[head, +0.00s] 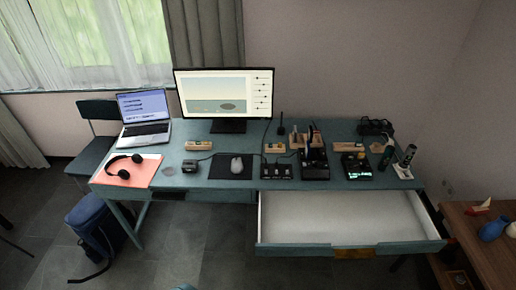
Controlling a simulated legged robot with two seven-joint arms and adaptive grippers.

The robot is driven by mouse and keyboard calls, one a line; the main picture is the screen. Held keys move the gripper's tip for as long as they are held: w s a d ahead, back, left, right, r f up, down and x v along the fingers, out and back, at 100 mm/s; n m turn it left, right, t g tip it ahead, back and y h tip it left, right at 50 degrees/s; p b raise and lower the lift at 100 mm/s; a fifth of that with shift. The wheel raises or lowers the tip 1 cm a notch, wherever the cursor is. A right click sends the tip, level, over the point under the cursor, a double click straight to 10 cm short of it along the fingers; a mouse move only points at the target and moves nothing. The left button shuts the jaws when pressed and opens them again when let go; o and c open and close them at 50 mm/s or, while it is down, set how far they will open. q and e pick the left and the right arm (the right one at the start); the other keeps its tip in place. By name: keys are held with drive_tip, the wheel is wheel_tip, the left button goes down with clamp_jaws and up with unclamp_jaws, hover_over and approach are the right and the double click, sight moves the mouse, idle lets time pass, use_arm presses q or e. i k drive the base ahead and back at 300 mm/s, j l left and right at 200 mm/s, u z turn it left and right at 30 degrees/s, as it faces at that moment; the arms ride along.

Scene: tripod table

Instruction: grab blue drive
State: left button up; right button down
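I cannot pick out a blue drive for certain; the items on the teal desk (200,177) are small and dim. A small dark box (190,166) lies on the desk left of the mouse (236,164), its kind unclear. Dark devices with lit parts (356,165) stand at the desk's right side. Neither of my grippers is in view.
The desk's wide drawer (340,217) is pulled out and looks empty. A monitor (226,93), laptop (144,114) and headphones (124,166) occupy the desk. A blue bag (92,225) stands on the floor at left. A wooden table (478,238) with a blue object (493,229) is at right.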

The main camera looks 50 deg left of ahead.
sight(307, 149)
drive_tip(key=j+u, duration=0.1)
drive_tip(key=u, duration=0.6)
drive_tip(key=i+j+u, duration=0.1)
drive_tip(key=u, duration=0.2)
